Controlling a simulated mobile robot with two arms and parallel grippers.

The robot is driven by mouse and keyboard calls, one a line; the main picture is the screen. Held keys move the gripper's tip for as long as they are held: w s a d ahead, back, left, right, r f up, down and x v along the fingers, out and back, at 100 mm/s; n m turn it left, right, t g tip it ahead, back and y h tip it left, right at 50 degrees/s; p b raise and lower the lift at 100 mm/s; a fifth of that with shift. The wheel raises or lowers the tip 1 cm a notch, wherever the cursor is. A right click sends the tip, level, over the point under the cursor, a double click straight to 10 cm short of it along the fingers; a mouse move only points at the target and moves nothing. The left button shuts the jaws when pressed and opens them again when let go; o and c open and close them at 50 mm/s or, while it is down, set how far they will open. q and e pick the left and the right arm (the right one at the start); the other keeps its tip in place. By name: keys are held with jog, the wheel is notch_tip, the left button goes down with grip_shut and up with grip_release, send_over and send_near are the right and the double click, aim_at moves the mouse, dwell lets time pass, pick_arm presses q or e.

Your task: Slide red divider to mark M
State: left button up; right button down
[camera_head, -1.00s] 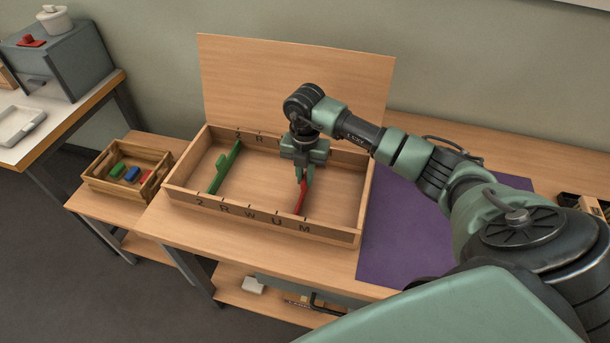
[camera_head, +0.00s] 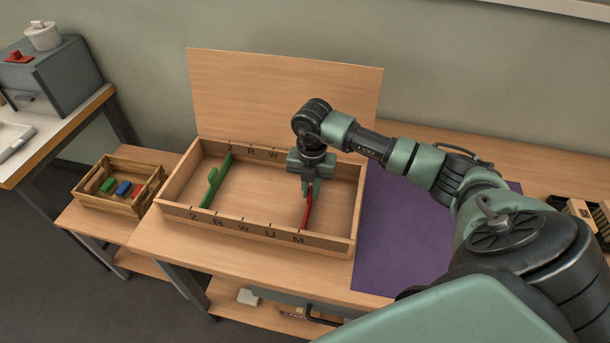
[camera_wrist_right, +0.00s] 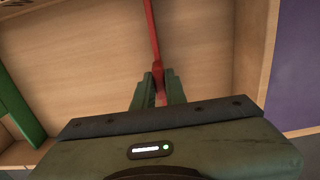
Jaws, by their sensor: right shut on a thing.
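The red divider (camera_head: 309,211) stands across the right part of a shallow wooden box (camera_head: 262,236). Its near end is by the front rail, close to the letter M (camera_head: 299,239); exact alignment with the tick cannot be told. My right gripper (camera_head: 311,186) is shut on the red divider from above. In the right wrist view, both fingers (camera_wrist_right: 159,90) hold the red divider (camera_wrist_right: 153,38) between them. My left gripper is not in view.
A green divider (camera_head: 214,181) stands in the box's left part. The rails carry 2, R, W, U, M. A tall board (camera_head: 285,95) rises behind. A crate of coloured blocks (camera_head: 125,205) is left; a purple mat (camera_head: 395,235) is right.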

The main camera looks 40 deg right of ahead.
jog(key=shift+d, duration=0.1)
jog(key=c, duration=1.5)
grip_release()
jog(key=shift+o, duration=0.3)
jog(key=shift+s+d, duration=0.15)
jog(key=shift+s, duration=0.05)
jog(key=shift+w+r, duration=0.15)
jog(key=shift+r, duration=0.2)
notch_tip(320, 180, up, 7)
jog(key=shift+r+b, duration=0.1)
jog(key=shift+b, duration=0.65)
jog(key=shift+s, duration=0.2)
